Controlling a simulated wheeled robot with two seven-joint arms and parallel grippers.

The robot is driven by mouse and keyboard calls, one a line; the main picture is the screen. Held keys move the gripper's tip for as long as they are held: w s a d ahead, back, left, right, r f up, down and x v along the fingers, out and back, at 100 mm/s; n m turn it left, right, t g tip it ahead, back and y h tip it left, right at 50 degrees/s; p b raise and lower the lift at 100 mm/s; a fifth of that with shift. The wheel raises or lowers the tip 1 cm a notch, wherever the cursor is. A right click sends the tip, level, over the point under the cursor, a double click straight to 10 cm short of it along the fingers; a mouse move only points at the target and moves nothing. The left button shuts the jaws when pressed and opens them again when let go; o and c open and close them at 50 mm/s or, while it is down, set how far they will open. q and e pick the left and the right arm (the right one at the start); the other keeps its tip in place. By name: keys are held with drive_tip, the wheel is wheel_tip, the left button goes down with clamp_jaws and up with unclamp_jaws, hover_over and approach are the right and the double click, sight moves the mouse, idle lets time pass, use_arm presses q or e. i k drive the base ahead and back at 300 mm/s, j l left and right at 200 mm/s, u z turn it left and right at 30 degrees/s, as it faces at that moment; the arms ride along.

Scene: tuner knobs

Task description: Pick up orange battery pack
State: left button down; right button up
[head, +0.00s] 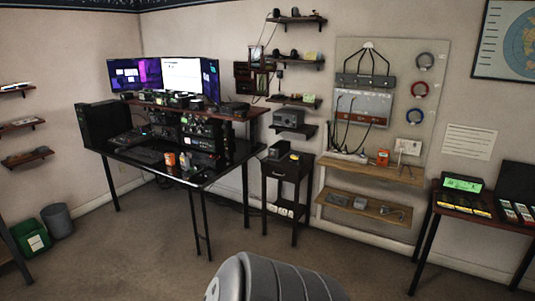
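A small orange box-like object (383,157) stands on the upper wooden shelf (398,174) below the pegboard, right of centre. It may be the orange battery pack, but it is too small to be sure. Another small orange object (170,158) stands on the black desk at left, near the front edge; it looks like a cup or can. Neither gripper is in view, and nothing is seen being held.
A black desk (190,175) with monitors stands at left. A small black stand (287,170) is at centre, and a table (462,209) with a green-screened device is at right. Bins (58,221) sit far left. The brown floor (150,255) between is open.

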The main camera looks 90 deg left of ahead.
sight(169, 156)
drive_tip(key=u, duration=3.55)
drive_tip(key=z, duration=0.3)
drive_tip(key=i+j+z, duration=0.9)
drive_tip(key=k+l, duration=0.05)
drive_tip(key=k, duration=0.05)
